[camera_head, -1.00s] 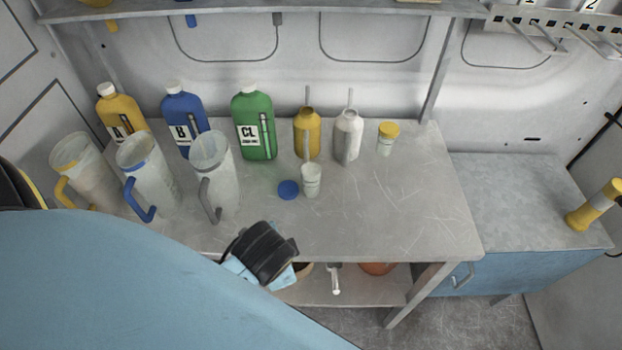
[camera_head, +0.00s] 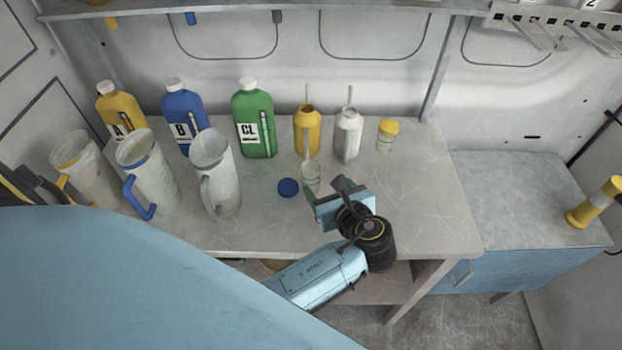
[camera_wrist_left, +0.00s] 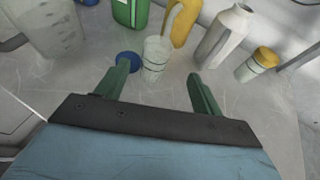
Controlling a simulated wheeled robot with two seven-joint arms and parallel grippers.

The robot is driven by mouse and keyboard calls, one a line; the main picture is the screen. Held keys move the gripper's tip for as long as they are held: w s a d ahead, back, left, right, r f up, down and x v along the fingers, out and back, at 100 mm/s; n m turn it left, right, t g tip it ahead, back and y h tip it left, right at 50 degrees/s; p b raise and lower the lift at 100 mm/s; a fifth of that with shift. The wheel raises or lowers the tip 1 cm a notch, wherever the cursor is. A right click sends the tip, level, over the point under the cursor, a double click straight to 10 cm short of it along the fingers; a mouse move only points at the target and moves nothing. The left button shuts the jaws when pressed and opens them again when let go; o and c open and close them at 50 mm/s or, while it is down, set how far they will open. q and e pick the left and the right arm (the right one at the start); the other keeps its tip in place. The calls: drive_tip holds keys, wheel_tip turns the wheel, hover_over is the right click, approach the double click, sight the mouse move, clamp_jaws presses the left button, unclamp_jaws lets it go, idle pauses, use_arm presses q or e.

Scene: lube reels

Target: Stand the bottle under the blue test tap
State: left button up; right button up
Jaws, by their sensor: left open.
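A small clear open bottle (camera_head: 311,177) stands upright on the bench, just right of a blue cap (camera_head: 288,187) lying flat. In the left wrist view the bottle (camera_wrist_left: 155,56) is just beyond my left fingertips, roughly between their lines, with the blue cap (camera_wrist_left: 129,61) beside the left finger. My left gripper (camera_wrist_left: 158,82) is open and empty. In the head view my left gripper (camera_head: 325,196) is over the bench, close in front of the bottle, and partly hides its base. The blue test tap (camera_head: 191,18) hangs under the shelf at the top left. My right gripper is not in view.
Yellow (camera_head: 122,112), blue (camera_head: 184,115) and green (camera_head: 254,122) jugs stand behind several clear pitchers at the left. A yellow bottle (camera_head: 307,130), a white bottle (camera_head: 347,135) and a yellow-capped jar (camera_head: 387,135) stand behind. The bench's right side (camera_head: 430,200) is clear.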

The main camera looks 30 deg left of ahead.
sight(308, 166)
use_arm(q)
drive_tip(key=x, duration=0.6)
drive_tip(key=shift+a+f, duration=0.1)
drive_tip(key=x, duration=0.5)
drive_tip(key=shift+s+a, duration=0.1)
drive_tip(key=shift+a, duration=0.15)
drive_tip(key=c, duration=1)
